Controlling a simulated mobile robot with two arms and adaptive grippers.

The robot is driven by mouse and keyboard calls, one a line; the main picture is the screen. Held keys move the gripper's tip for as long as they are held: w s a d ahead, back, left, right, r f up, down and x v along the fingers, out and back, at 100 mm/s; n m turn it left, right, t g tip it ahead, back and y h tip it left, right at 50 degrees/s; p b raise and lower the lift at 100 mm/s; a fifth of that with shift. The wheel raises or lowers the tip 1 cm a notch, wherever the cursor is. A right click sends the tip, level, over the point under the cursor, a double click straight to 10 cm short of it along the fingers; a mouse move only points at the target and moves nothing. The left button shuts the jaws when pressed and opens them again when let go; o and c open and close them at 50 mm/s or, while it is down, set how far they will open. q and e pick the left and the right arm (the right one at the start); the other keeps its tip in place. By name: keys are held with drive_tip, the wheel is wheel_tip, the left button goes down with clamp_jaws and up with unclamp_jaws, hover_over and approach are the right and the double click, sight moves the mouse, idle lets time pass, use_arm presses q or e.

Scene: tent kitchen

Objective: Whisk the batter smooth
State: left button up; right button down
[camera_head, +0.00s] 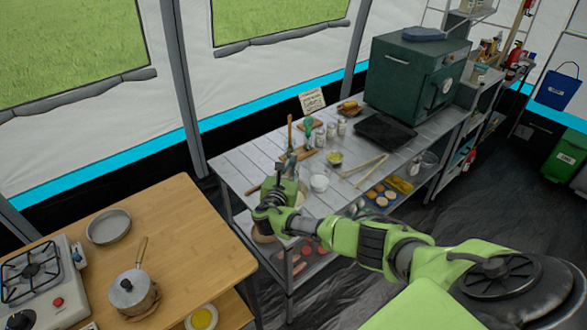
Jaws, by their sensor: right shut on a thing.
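My right gripper (284,190) reaches in from the right over the near left part of the grey slatted table (237,170). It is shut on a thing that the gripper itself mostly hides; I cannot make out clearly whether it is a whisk. A thin handle (253,190) sticks out to the left beside the gripper. A bowl of batter cannot be told apart under the hand and arm. My left gripper is not in view.
A wooden counter (75,260) at the left holds a gas stove (40,285), a lidded pot (132,292) and a grey pan (108,228). Behind the gripper stand jars (331,130), a black tray (384,132) and a green oven (415,75). A dark floor gap separates counter and table.

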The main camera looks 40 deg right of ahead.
drive_tip(key=shift+s+a+r, duration=0.1)
drive_tip(key=shift+s+r, duration=0.05)
drive_tip(key=shift+s, duration=0.1)
drive_tip(key=shift+w+r, duration=0.1)
wheel_tip(320, 180, up, 8)
drive_tip(key=d+p, duration=0.1)
drive_tip(key=p, duration=0.6)
drive_tip(key=shift+d, duration=0.35)
drive_tip(key=shift+r, duration=0.15)
idle(0.6)
drive_tip(key=shift+r, duration=2.4)
